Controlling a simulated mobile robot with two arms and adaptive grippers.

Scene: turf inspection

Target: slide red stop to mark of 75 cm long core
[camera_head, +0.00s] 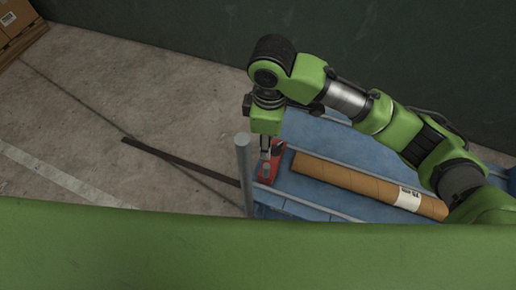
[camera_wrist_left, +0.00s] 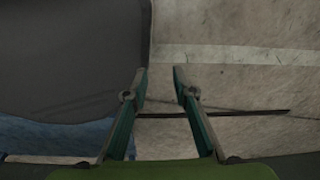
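The red stop (camera_head: 272,165) sits at the left end of a blue bench, just left of the core's near end, with a small gap that I cannot measure. The brown core (camera_head: 345,178) lies on the bench and has a white label (camera_head: 408,198) near its right end; the print is too small to read. My right gripper (camera_head: 266,152) points down at the stop, its fingers close together; whether they grip it is unclear. My left gripper (camera_wrist_left: 159,76) shows only in the left wrist view, open and empty above the floor. No length mark is legible.
The blue bench (camera_head: 325,135) has pale rails along it. A grey upright post (camera_head: 243,165) stands at its left end, close to my right gripper. A dark strip (camera_head: 180,160) lies on the concrete floor. Cardboard boxes (camera_head: 15,17) stand at the far left.

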